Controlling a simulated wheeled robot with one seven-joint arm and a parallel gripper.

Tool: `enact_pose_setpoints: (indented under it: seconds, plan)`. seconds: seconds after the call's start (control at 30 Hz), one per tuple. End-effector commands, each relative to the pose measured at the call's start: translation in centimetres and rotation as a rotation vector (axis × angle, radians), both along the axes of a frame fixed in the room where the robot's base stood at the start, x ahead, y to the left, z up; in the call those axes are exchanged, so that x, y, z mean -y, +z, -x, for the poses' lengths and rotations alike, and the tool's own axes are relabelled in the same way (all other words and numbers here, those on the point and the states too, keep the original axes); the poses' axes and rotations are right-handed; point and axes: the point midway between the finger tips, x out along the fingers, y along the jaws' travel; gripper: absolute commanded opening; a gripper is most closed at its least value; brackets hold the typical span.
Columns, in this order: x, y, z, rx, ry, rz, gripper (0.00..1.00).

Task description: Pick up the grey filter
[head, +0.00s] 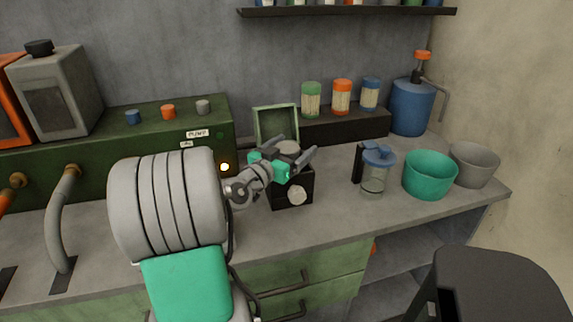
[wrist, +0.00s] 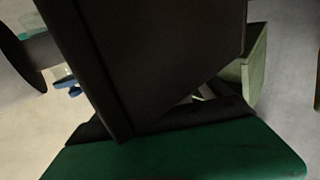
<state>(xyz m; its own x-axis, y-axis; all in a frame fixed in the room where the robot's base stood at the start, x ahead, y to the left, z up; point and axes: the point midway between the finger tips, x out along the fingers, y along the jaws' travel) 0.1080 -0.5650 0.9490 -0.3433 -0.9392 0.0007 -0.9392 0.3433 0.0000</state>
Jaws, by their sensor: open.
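A round grey piece (head: 288,147), which looks like the grey filter, shows at the top of a small black box (head: 293,188) on the counter. The box has a pale round knob (head: 298,196) on its front. My gripper (head: 291,151) is open over the box, with its fingers to either side of the grey piece. I cannot tell whether they touch it. My gripper hides part of the box top. In the wrist view a large dark shape fills the middle, and the grey piece cannot be made out.
An open green bin (head: 275,123) stands just behind. The green pump housing (head: 100,143) is left. A blue-lidded jar (head: 374,176), teal bowl (head: 428,177) and grey bowl (head: 474,165) stand right. Three lidded jars line a dark ledge (head: 340,128). Counter (head: 335,215) is clear in front.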

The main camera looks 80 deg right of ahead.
Motion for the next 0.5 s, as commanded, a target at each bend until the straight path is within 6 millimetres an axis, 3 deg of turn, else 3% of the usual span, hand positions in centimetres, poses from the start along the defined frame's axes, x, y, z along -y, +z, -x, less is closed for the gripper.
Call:
enact_pose_setpoints:
  seconds: [0.1, 0.5]
  plan:
    - [-0.05, -0.03, -0.09, 0.000, 0.001, 0.000, 0.86]
    - [-0.08, -0.03, -0.18, 0.000, 0.002, -0.001, 0.53]
